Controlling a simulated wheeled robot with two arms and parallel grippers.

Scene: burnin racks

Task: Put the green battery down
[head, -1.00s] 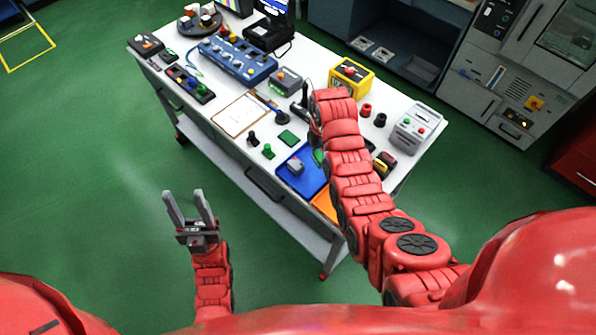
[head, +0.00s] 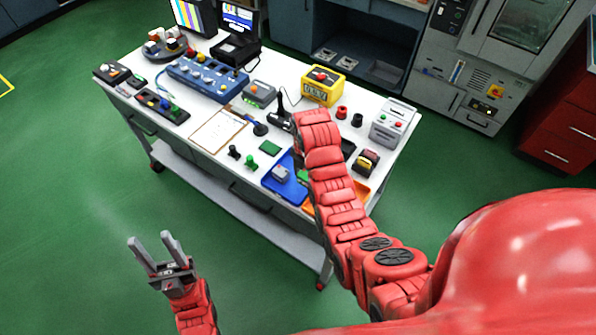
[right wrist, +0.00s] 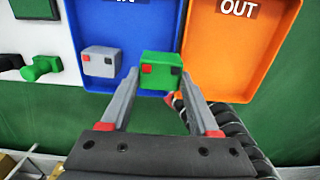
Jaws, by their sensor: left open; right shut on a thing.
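The green battery (right wrist: 161,71) is between the fingertips of my right gripper (right wrist: 158,76), which is shut on it. In the right wrist view it overlaps the right edge of the blue IN tray (right wrist: 90,28), beside the orange OUT tray (right wrist: 235,60). I cannot tell how high it is held. A grey battery (right wrist: 101,62) sits in the blue tray, left of the green one. In the head view, my right arm mostly hides the right gripper and the green battery (head: 302,176). My left gripper (head: 150,240) is open and empty, away from the table.
The white table (head: 215,165) carries a clipboard (head: 218,130), a yellow box (head: 323,86) and a grey box with buttons (head: 393,122) around the trays. A dark green piece (head: 270,147) and a bright green piece (head: 251,162) lie left of the blue tray.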

